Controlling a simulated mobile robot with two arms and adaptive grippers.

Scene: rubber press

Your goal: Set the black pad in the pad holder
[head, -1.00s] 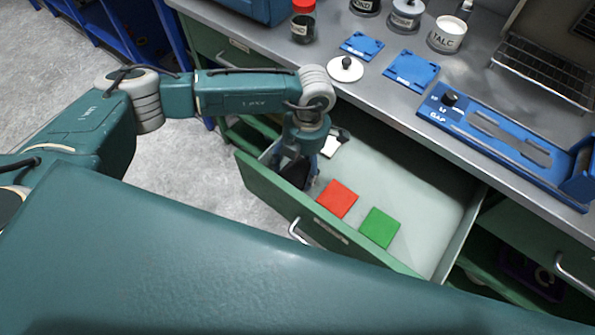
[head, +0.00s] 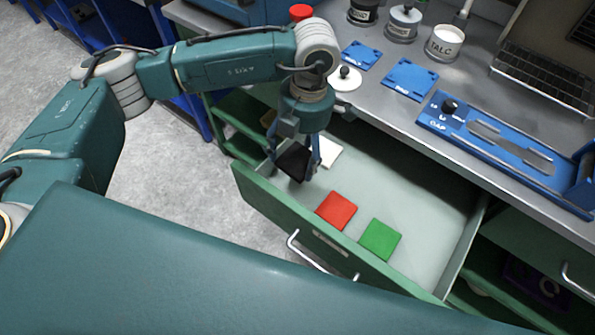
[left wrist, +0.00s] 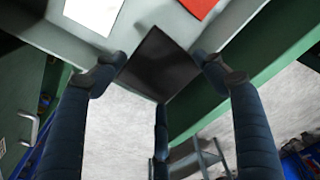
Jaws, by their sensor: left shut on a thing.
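The black pad (head: 292,162) is held in my left gripper (head: 300,160), inside the open drawer's left end and raised above its floor. In the left wrist view the black pad (left wrist: 158,64) sits tilted between the shut fingers. I cannot tell for sure which thing is the pad holder. Two blue plates with white lettering, a smaller one (head: 360,55) and a larger one (head: 410,78), lie on the bench; their lettering is too small to read surely. My right gripper is not in view.
The drawer (head: 428,215) also holds a red pad (head: 337,210), a green pad (head: 380,240) and a white pad (head: 327,152). On the bench are a white knobbed lid (head: 344,82), a talc jar (head: 445,43) and a blue gap fixture (head: 510,142).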

